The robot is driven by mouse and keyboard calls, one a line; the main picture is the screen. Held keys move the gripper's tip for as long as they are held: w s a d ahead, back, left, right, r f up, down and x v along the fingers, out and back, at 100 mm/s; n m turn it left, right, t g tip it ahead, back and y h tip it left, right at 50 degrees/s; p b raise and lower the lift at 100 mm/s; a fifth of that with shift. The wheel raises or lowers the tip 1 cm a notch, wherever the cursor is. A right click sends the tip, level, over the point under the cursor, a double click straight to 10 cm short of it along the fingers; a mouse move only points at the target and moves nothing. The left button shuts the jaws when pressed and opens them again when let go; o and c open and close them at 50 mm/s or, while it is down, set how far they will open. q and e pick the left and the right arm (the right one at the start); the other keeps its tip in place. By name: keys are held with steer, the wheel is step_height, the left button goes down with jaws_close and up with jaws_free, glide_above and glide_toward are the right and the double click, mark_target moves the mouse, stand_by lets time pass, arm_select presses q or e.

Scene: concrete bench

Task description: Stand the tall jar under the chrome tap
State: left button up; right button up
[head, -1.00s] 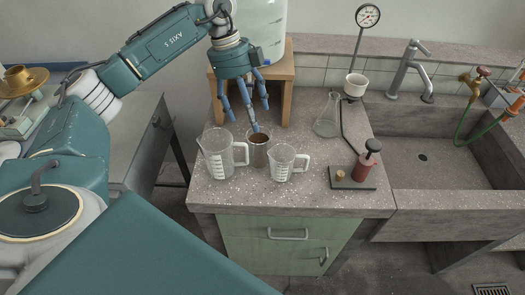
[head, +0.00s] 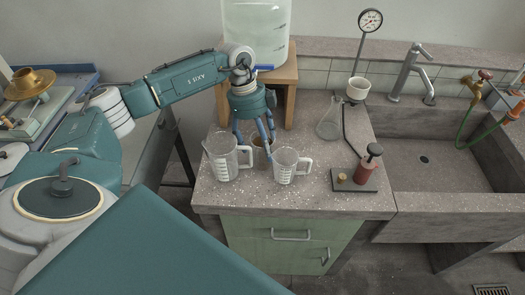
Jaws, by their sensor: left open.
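A clear glass vessel with something brown at its top, which I take for the tall jar (head: 261,160), stands on the speckled bench between two measuring jugs. The jugs and my fingers partly hide it. My left gripper (head: 256,145) is open and points down at the jar, with its blue fingers spread close about its upper part. I cannot tell whether they touch it. The chrome tap (head: 408,72) stands at the back edge of the stone sink (head: 410,125), to the right. My right gripper is out of view.
A large jug (head: 222,158) stands left of the jar, a smaller jug (head: 286,166) right. A conical flask (head: 330,122), a gauge stand (head: 358,65) and a red pump bottle on a dark plate (head: 362,188) lie towards the sink. A wooden stand (head: 291,95) rises behind my gripper.

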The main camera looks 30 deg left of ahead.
arm_select(q)
steer(key=shift+f, duration=0.25)
steer(key=shift+c, duration=1.3)
steer(key=c, duration=1)
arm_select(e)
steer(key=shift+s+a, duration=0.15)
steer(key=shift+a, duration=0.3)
arm_select(q)
steer(key=shift+c, duration=0.4)
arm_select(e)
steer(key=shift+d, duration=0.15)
arm_select(q)
steer(key=shift+r, duration=0.25)
steer(key=shift+c, duration=0.7)
step_height(320, 180, up, 20)
steer(key=b, duration=0.2)
steer(key=shift+f, duration=0.2)
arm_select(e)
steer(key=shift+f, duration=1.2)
